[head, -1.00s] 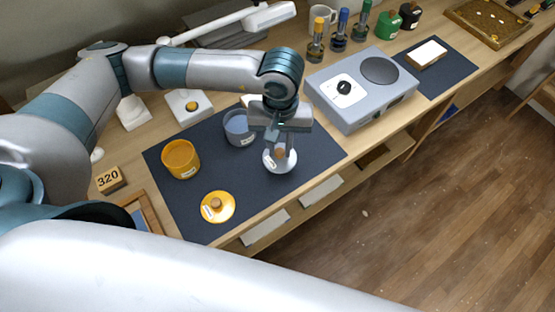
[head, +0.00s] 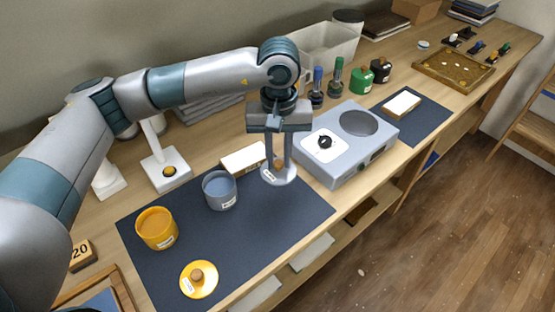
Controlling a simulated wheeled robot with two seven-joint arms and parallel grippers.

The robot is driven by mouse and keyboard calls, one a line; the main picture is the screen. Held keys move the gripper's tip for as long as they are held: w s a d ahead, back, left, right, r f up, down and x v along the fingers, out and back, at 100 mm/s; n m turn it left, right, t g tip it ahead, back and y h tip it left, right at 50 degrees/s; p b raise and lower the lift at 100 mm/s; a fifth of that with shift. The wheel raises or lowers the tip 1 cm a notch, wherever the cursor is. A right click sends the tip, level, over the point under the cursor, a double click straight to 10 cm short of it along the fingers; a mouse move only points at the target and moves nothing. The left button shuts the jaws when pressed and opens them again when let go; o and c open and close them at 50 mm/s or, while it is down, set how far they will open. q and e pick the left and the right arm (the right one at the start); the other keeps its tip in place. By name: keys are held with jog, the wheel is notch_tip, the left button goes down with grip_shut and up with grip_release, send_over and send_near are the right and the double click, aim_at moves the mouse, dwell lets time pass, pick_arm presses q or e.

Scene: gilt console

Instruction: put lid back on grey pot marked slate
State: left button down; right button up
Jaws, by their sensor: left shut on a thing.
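The grey-blue pot (head: 220,192) stands open on the dark mat (head: 260,235), with a white label on its front. Its inside looks empty. My left gripper (head: 279,160) is shut on the wooden knob of a pale grey lid (head: 279,177), which carries a small label. The lid hangs to the right of the pot, apart from it, and seems to be above the mat. A yellow pot (head: 157,229) stands open at the mat's left, and a yellow lid (head: 199,279) with a wooden knob lies in front of it. My right gripper is not in view.
A grey device (head: 345,150) with a dial and a round plate stands right of the lid. A pale block (head: 243,158) lies behind the pot. A lamp base (head: 165,170) and a number block (head: 82,255) are at the left. The mat's front middle is clear.

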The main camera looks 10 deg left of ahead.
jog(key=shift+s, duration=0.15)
